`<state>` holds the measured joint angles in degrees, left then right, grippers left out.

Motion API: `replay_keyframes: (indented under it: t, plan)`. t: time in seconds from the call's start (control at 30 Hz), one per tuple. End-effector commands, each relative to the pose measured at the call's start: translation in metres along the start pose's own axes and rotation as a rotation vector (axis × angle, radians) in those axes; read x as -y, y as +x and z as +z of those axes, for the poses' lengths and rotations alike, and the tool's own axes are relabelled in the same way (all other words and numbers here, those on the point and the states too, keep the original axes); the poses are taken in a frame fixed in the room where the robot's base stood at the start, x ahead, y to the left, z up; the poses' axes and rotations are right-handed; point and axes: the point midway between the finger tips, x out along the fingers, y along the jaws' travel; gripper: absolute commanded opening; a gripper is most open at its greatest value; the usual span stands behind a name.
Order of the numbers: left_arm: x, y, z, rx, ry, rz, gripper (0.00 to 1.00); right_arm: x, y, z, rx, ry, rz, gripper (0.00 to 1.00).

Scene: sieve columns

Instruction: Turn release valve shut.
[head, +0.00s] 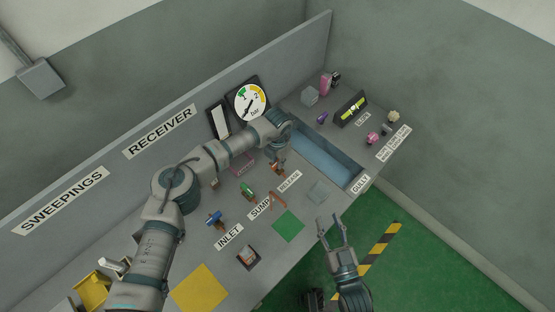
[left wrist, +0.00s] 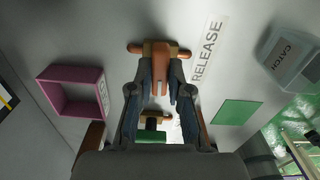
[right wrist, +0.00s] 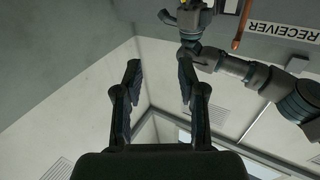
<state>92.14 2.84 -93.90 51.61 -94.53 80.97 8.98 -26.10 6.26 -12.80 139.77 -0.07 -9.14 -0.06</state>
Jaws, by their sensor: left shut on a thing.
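The release valve, with an orange handle, is low on the bench beside the RELEASE label (head: 290,181). In the left wrist view the orange handle (left wrist: 160,82) lies between my fingertips, and the copper-coloured body ends (left wrist: 135,48) stick out to both sides beyond it. In that view the handle points down the picture, across the line of those ends. My left gripper (head: 278,168) is shut on this handle and hides most of the valve in the head view. My right gripper (head: 332,226) is open and empty, off the bench's front edge; its fingers (right wrist: 158,78) stand apart.
The green-handled sump valve (head: 247,191) and blue-handled inlet valve (head: 214,218) stand nearby on the left. A pink frame (left wrist: 72,92) and a clear CATCH box (left wrist: 290,58) flank the release valve. A gauge (head: 248,103) stands behind. The gully trough (head: 330,158) lies right.

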Motion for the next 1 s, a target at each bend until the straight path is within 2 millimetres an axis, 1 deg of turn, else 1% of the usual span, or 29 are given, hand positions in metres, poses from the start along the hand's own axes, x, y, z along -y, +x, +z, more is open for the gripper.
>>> replay_keyframes:
  t: [0.03,0.3,0.77,0.8,0.87,1.0]
  plan:
    - [-0.0012,-0.0018,0.0023,0.009,0.019,0.002,0.00,0.0003,0.0002,-0.0009,-0.010,0.001,0.000,0.40]
    - [-0.0015,-0.0027,0.0023,0.010,0.085,0.003,0.00,0.0004,0.0027,-0.0045,-0.040,0.003,-0.002,0.40]
    - [-0.0019,-0.0034,0.0023,0.010,0.095,0.005,0.00,0.0001,0.0030,-0.0061,-0.048,0.003,-0.001,0.40]
    - [-0.0020,-0.0034,0.0023,0.010,0.095,0.005,0.28,0.0001,0.0030,-0.0060,-0.048,0.003,-0.001,0.40]
    - [-0.0018,-0.0030,0.0020,0.009,0.095,0.004,0.42,0.0002,0.0030,-0.0060,-0.047,0.003,-0.001,0.40]
    - [-0.0012,-0.0020,0.0012,0.006,0.094,0.003,0.43,0.0002,0.0029,-0.0058,-0.047,0.003,-0.001,0.40]
